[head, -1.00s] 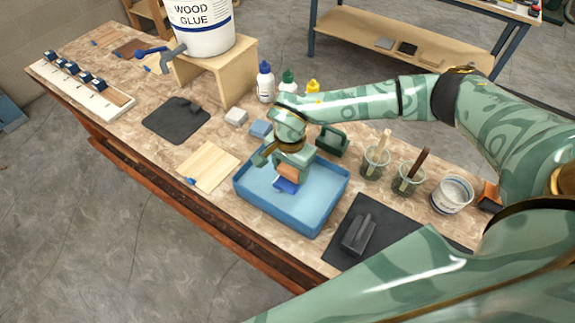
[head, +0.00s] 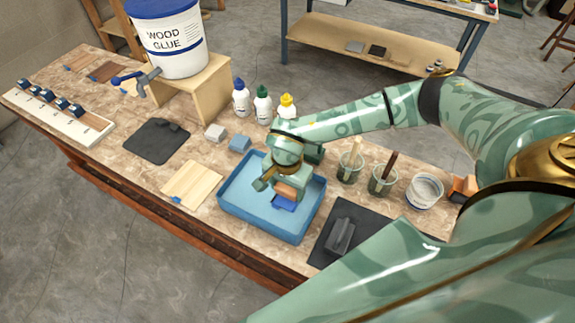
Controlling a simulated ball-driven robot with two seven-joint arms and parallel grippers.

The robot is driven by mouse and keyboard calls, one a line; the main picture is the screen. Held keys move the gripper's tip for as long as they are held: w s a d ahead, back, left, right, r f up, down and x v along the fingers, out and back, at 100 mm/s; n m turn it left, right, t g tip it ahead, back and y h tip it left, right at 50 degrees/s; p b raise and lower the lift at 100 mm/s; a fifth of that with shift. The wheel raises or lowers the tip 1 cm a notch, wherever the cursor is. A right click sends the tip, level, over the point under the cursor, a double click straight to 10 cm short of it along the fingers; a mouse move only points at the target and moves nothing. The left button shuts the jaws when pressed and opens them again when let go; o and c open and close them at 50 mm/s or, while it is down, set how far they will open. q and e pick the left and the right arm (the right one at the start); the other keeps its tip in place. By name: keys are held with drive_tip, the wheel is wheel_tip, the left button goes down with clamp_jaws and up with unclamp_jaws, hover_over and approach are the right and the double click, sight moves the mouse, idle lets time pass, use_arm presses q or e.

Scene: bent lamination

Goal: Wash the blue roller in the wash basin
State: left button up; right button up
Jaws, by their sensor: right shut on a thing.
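The light blue wash basin (head: 248,223) stands on the table in the head view, with a blue surface inside that looks like water. My right gripper (head: 286,190) reaches down into the basin from above, right of its middle. It is shut on the blue roller (head: 284,204), whose blue part shows just below the fingers, low in the basin. An orange-brown piece shows between the fingers and the blue part. Most of the roller is hidden by the gripper, and I cannot tell how deep it sits. My left gripper is not in view.
Two jars with brushes (head: 383,181) and a white tub (head: 425,191) stand right of the basin. A dark mat (head: 327,248) with a dark block lies in front right. A wood board (head: 191,184) lies left. Bottles (head: 263,105) and a glue bucket (head: 170,40) stand behind.

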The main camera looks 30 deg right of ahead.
drive_tip(key=shift+w+a+r+p, duration=0.25)
drive_tip(key=shift+w+r+p, duration=0.25)
drive_tip(key=shift+r, duration=0.5)
drive_tip(key=shift+w+a+r+p, duration=0.3)
drive_tip(key=shift+r+p, duration=0.4)
drive_tip(key=shift+r, duration=0.3)
drive_tip(key=shift+w+a+r+p, duration=0.2)
drive_tip(key=shift+w+r+p, duration=0.3)
drive_tip(key=shift+r, duration=0.5)
drive_tip(key=shift+s, duration=0.1)
wheel_tip(320, 180, up, 5)
drive_tip(key=p, duration=0.4)
drive_tip(key=shift+p, duration=0.3)
